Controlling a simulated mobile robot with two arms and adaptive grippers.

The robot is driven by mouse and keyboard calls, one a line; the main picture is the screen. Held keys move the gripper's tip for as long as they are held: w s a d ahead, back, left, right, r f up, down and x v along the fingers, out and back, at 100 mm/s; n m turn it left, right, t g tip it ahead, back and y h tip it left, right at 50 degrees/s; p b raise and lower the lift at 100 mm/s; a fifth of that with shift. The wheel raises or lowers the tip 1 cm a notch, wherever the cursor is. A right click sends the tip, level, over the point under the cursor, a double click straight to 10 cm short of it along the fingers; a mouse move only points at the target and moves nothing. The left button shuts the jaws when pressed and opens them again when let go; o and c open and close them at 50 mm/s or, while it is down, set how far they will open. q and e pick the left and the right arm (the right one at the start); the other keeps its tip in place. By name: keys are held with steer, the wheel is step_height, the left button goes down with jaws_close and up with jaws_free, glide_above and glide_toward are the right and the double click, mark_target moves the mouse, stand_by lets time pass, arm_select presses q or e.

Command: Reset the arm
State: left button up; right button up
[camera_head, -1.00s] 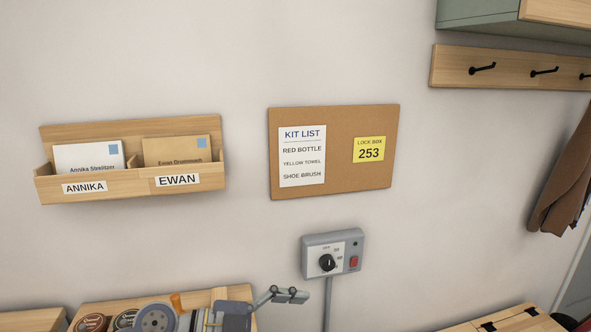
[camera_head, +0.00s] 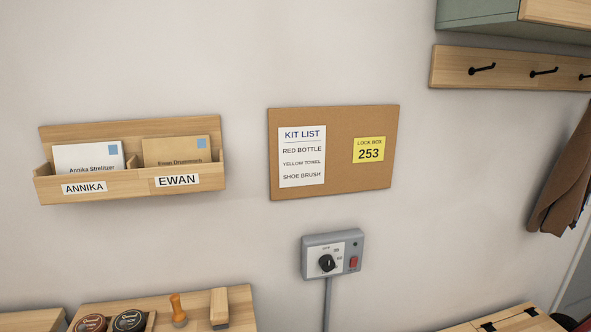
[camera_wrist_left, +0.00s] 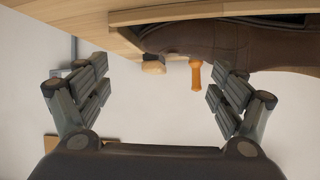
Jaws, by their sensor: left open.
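My left gripper (camera_wrist_left: 157,84) shows in the left wrist view, its two fingers wide apart with nothing between them. It is out of the head view, and no arm shows there. The wrist picture appears upside down, with the wooden surface along its top. My right gripper is not in view.
A brown shoe (camera_wrist_left: 215,42), an orange-handled tool (camera_wrist_left: 196,74) and a wooden block-like item (camera_wrist_left: 154,65) lie beyond the fingers. The tool (camera_head: 178,308), block (camera_head: 219,308) and two round tins (camera_head: 128,320) also show in the head view. A dial box (camera_head: 333,253) is on the wall.

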arm_select(q)
steer(key=s+f+m+g+h, duration=0.1)
steer(key=s+f+g, duration=0.4)
steer(key=s, duration=0.5)
steer(key=s+f+m+g, duration=0.1)
steer(key=s+f+g, duration=0.3)
steer(key=s+f, duration=0.6)
steer(key=f, duration=1.1)
steer(key=s+f, duration=0.2)
steer(key=f, duration=1.1)
steer(key=s+a+f+g+b, duration=0.1)
steer(key=s+a+f+g, duration=0.1)
steer(key=s+f, duration=1.3)
steer(key=shift+s+a, duration=0.35)
steer(key=shift+s, duration=0.1)
